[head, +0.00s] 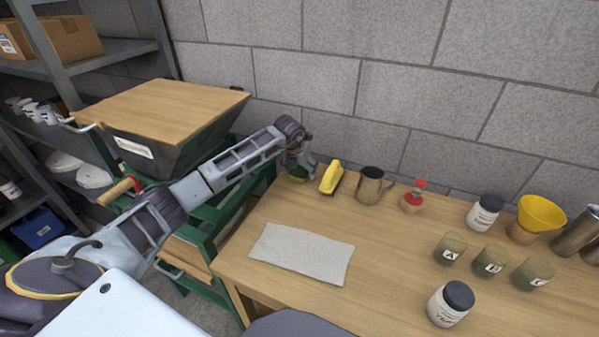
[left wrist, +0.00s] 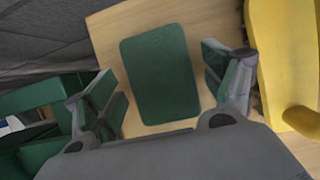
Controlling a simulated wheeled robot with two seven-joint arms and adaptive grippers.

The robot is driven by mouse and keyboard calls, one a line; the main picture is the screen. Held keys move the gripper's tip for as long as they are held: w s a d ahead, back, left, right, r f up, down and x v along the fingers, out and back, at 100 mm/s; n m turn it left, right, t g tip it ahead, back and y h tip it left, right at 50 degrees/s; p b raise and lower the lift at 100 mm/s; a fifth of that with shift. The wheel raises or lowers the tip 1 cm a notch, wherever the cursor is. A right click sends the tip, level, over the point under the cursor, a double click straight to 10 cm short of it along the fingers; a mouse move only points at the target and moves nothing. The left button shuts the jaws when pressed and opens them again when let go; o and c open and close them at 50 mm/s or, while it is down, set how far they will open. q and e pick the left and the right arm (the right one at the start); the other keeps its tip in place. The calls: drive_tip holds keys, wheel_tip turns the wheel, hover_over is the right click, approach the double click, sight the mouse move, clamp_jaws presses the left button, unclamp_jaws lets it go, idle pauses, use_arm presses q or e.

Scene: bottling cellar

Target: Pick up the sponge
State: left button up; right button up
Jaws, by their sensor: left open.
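The sponge (head: 298,179) lies at the back left corner of the wooden table, partly hidden under my left gripper in the head view. In the left wrist view the sponge (left wrist: 160,77) is a flat dark green rectangle with rounded corners. My left gripper (head: 301,168) is directly above it, pointing down. In the left wrist view its two fingers (left wrist: 166,86) are spread, one on each side of the sponge, with bare wood showing between. My right gripper is in neither view.
A pale cloth (head: 302,254) lies in front. A stone wall is behind.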

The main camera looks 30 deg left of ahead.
use_arm(q)
drive_tip(key=shift+d+r, duration=0.1)
drive_tip(key=shift+d, duration=0.05)
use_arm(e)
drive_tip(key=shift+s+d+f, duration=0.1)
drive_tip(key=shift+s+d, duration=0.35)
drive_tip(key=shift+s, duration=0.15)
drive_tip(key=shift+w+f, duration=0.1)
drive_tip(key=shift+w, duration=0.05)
use_arm(q)
drive_tip(key=shift+f, duration=0.3)
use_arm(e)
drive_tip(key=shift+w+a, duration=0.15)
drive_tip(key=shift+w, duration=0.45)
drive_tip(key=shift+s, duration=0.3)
use_arm(q)
drive_tip(key=c, duration=0.8)
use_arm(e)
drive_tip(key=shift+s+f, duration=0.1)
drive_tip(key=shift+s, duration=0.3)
use_arm(q)
drive_tip(key=shift+o, duration=0.2)
